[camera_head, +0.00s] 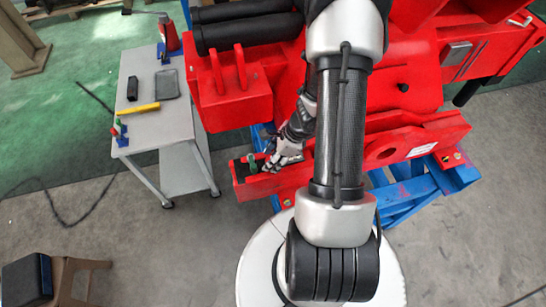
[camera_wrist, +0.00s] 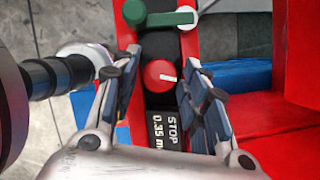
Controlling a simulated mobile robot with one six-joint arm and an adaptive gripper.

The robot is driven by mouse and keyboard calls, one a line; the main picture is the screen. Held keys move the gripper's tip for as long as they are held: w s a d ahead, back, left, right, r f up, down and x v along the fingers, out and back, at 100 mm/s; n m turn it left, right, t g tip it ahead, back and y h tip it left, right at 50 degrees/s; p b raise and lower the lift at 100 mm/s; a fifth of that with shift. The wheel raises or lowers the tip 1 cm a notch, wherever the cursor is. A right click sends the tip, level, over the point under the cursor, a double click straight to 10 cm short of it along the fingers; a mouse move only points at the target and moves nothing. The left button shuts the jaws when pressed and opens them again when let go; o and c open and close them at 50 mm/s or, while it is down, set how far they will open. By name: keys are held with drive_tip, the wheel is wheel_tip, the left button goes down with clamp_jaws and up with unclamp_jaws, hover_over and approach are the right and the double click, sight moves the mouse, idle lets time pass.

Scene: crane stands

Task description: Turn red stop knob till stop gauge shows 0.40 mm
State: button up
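The red stop knob (camera_wrist: 158,76) shows in the wrist view as a round knob with a white pointer mark aimed to the right. Just below it, the stop gauge (camera_wrist: 168,132) is a dark panel reading STOP and 0.35 m, with the end of the unit cut off. My gripper (camera_wrist: 158,90) is open, one finger on each side of the knob, with visible gaps between the fingers and the knob. In the head view my gripper (camera_head: 272,164) is over the red beam; the knob and gauge cannot be made out there.
The red beam (camera_head: 270,185) rests by a blue stand (camera_head: 405,195). A grey cart (camera_head: 155,110) with tools stands at left.

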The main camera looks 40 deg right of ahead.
drive_tip(key=c, duration=0.7)
drive_tip(key=shift+n+y, duration=0.3)
drive_tip(key=shift+n, duration=0.5)
drive_tip(key=o, duration=1)
drive_tip(key=shift+o, duration=0.2)
drive_tip(key=v, duration=1.2)
drive_tip(key=shift+w+g, duration=0.2)
drive_tip(key=shift+g, duration=0.1)
drive_tip(key=shift+r, duration=0.1)
